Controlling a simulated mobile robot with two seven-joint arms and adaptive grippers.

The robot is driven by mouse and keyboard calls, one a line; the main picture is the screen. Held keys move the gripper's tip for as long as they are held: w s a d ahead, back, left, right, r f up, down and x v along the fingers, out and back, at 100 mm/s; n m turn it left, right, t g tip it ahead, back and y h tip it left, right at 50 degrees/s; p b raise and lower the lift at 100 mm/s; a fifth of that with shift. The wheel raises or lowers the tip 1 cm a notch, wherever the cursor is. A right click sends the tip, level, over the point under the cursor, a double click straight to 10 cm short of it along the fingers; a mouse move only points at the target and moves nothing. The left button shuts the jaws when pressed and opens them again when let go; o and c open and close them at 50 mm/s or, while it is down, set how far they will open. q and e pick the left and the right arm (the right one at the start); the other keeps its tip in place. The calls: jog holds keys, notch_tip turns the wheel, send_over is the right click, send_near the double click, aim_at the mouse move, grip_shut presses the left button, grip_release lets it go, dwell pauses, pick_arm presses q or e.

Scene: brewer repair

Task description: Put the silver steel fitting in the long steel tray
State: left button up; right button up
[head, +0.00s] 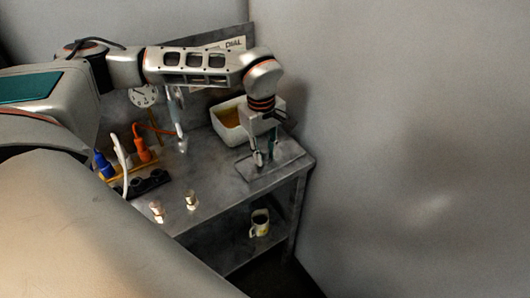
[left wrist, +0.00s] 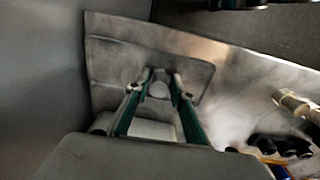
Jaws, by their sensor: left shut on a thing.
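The long steel tray (head: 287,160) lies flat at the right end of the steel table. It also shows in the left wrist view (left wrist: 192,68), below the fingers. My left gripper (head: 265,162) points down over the tray, its fingertips low and close to the tray surface. In the left wrist view its green-padded fingers (left wrist: 160,88) are shut on a small pale round piece, seemingly the silver steel fitting (left wrist: 159,91). I cannot tell whether the piece touches the tray. My right gripper is not in view.
A white bin (head: 229,126) with amber contents stands behind the tray. Two small metal pieces (head: 191,201) (head: 157,212) stand near the table's front edge. Orange (head: 141,146) and blue (head: 103,164) plugs are at the left. A mug (head: 260,223) sits on the lower shelf. Walls bound the right.

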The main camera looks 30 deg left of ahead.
aim_at(263, 152)
pick_arm(q)
jog(key=shift+f, duration=0.1)
jog(key=o, duration=1.1)
jog(key=shift+o, duration=0.2)
notch_tip(263, 152, up, 12)
jog(key=shift+s+a+r, duration=0.15)
jog(key=shift+s+r, duration=0.05)
jog(key=shift+s, duration=0.15)
jog(key=shift+f, duration=0.1)
